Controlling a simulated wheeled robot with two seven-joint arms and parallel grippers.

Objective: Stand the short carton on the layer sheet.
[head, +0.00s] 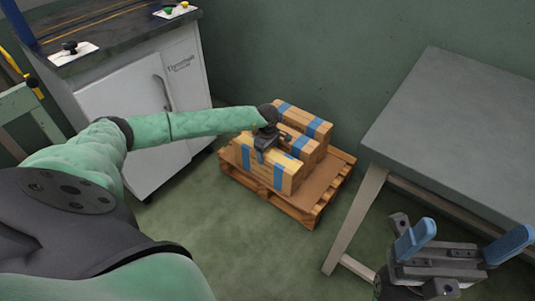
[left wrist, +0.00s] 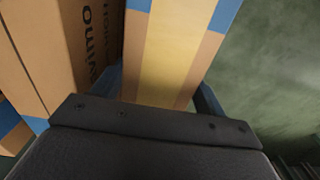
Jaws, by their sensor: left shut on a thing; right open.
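My left gripper (head: 266,145) is shut on the short carton (head: 270,174), a brown box with blue bands and a yellow tape strip. The carton is at the front of the pallet. In the left wrist view the carton (left wrist: 172,50) fills the space between the fingers. The layer sheet (head: 318,185) is the brown flat surface on the pallet, bare on the right side. Whether the carton's base touches it is hidden. My right gripper (head: 463,243) is open and empty at the lower right, in front of the grey table.
Other blue-banded cartons (head: 312,122) stand just behind the held one, very close to it. The wooden pallet (head: 297,212) sits on the green floor. A grey table (head: 460,125) is at the right, and a white cabinet (head: 145,100) is at the left.

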